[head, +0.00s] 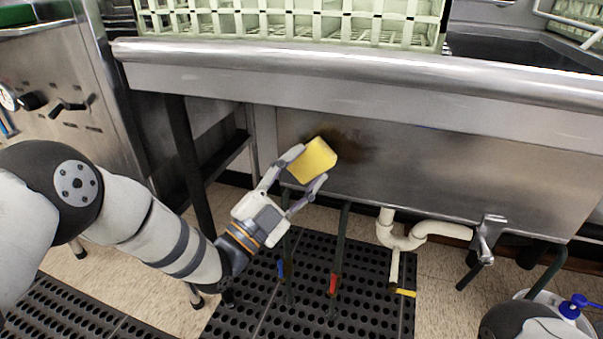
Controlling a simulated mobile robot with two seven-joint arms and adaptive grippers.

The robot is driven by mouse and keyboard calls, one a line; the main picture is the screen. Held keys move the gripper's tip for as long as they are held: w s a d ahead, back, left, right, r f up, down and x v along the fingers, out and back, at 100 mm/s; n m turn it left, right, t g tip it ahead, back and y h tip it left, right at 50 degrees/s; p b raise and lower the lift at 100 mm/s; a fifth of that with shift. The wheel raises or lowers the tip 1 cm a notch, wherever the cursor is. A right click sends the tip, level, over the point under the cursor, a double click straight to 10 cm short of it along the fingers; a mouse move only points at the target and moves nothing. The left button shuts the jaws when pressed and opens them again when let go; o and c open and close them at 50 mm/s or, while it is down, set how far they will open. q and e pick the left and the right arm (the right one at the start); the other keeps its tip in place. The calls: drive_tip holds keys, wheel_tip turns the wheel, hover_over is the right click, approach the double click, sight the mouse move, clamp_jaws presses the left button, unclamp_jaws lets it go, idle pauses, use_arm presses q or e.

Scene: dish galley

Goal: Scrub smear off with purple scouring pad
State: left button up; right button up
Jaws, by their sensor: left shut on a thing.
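My left gripper (305,168) is shut on a yellow block-shaped pad (314,163), with a finger on each side of it. The pad looks yellow on the faces I see; no purple shows. A dark brown smear (362,146) is on the steel front panel of the sink (455,178), just right of the pad. The pad is at or very close to the panel and overlaps the smear's left part in this view; I cannot tell whether it touches. My right gripper is not in view.
A pale green dish rack (290,22) stands on the steel counter (350,62) above the panel. White drain pipes (392,236) and a metal lever valve (488,238) are below. A black perforated mat (260,300) lies on the floor.

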use_arm(q)
drive_tip(key=shift+w+d+b, duration=0.15)
drive_tip(key=shift+w+b, duration=0.15)
drive_tip(key=shift+w, duration=0.2)
drive_tip(key=shift+d, duration=0.1)
